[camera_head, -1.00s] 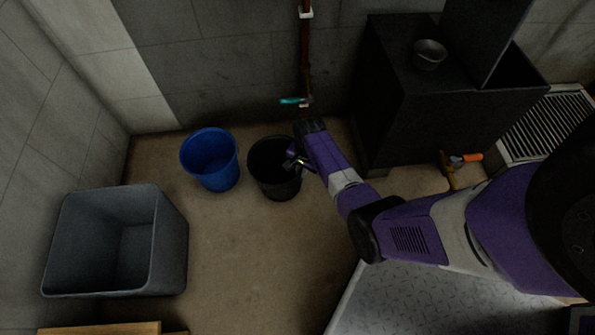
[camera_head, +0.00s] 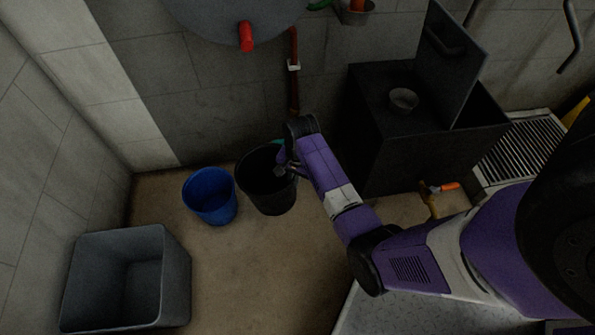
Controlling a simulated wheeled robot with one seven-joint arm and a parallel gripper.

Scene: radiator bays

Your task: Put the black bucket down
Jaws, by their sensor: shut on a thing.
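The black bucket (camera_head: 266,197) is upright in the head view, right of the blue bucket and in front of the back wall. My gripper (camera_head: 288,170) is at its right-hand rim and is shut on it. The bucket looks large beside the blue one and covers most of the teal tap (camera_head: 276,143) behind it, so it appears held above the floor. Its underside and the exact height of the gap are hidden from this angle.
A blue bucket (camera_head: 210,197) stands close on the left. A grey bin (camera_head: 178,285) is at lower left. A dark box with a raised lid (camera_head: 415,145) stands to the right, with an orange-handled valve (camera_head: 447,187) low beside it. The brown floor (camera_head: 235,275) in front is clear.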

